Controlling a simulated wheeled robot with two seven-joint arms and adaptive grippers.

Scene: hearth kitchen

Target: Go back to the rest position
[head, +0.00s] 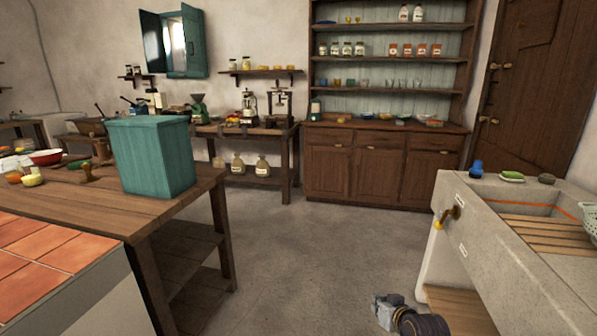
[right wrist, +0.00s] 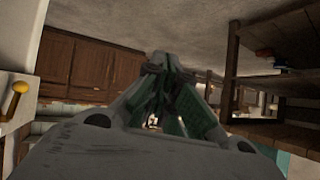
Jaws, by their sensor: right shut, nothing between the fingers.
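My right gripper (head: 385,308) shows at the bottom of the head view, low over the floor and just left of the stone sink. It is apart from the sink and from the table. In the right wrist view its fingers (right wrist: 160,75) come together at the tips, with nothing held between them. My left gripper is not in the head view.
A wooden table (head: 110,200) with a teal bin (head: 152,157) stands at the left, beside a tiled counter (head: 45,260). A stone sink (head: 530,250) with a brass tap (head: 450,213) stands at the right. The floor (head: 310,250) between them is clear up to the dresser (head: 380,170).

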